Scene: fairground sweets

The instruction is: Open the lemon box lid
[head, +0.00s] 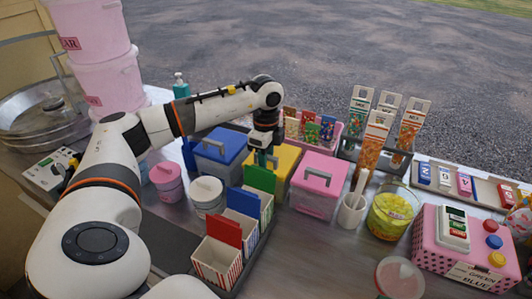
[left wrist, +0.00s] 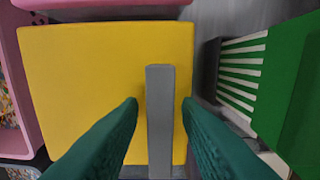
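The lemon box is the one with the yellow lid (head: 287,157), between the blue-lidded and pink-lidded boxes. Its lid (left wrist: 80,90) lies flat and looks shut. A grey bar handle (left wrist: 160,110) runs along the lid in the left wrist view. My left gripper (head: 262,158) points down over the lid and hides part of it in the head view. In the left wrist view its green fingers (left wrist: 160,104) are open, one on each side of the handle. Gaps show between the fingers and the bar. My right gripper is not in view.
The blue-lidded box (head: 219,146) and pink-lidded box (head: 319,172) stand close on either side. Striped cartons with red, blue and green flaps (head: 260,178) stand in front. A pink tray of small packets (head: 328,133) is behind. A white cup (head: 352,210) stands right.

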